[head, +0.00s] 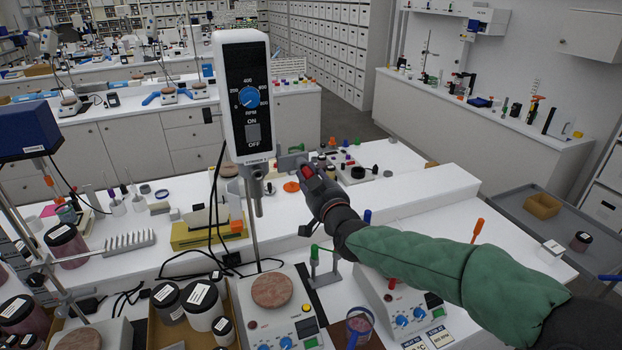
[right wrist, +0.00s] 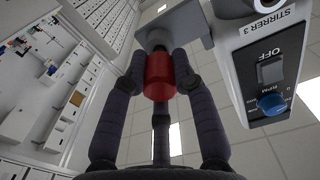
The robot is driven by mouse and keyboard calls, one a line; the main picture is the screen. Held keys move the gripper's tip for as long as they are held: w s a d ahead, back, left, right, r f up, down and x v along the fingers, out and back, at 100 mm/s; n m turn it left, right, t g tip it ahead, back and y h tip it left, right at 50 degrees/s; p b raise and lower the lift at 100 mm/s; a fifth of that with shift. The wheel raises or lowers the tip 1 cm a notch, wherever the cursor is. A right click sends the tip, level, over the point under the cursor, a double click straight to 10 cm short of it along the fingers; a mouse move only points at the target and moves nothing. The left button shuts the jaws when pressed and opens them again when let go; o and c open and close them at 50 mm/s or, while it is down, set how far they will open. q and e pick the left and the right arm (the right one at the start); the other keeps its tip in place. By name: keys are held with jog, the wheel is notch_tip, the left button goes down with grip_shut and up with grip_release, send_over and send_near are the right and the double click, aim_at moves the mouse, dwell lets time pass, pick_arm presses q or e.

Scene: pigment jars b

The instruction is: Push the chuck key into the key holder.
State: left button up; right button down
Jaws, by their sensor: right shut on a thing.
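The chuck key shows as a red handle (head: 308,171) in the head view, and as a red cylinder (right wrist: 159,76) in the right wrist view. My right gripper (head: 314,178) is shut on it; in the right wrist view the dark fingers (right wrist: 158,82) close around the red part. The key holder is a grey bracket (head: 291,163) on the side of the stirrer (head: 246,95). In the right wrist view, the key's far end meets the grey bracket (right wrist: 183,24); how deep it sits is hidden. My left gripper is not in view.
The stirrer's rod (head: 252,235) hangs left of my right gripper, above a hotplate (head: 272,322) with a brown disc. A second hotplate (head: 400,305) stands below my right forearm. Jars (head: 203,304) crowd a tray at the lower left. A white raised ledge (head: 440,190) lies behind the forearm.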

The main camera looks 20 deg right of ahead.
jog(key=shift+w, duration=0.55)
jog(key=c, duration=0.9)
grip_release()
jog(key=s, duration=1.2)
jog(key=shift+a, duration=0.3)
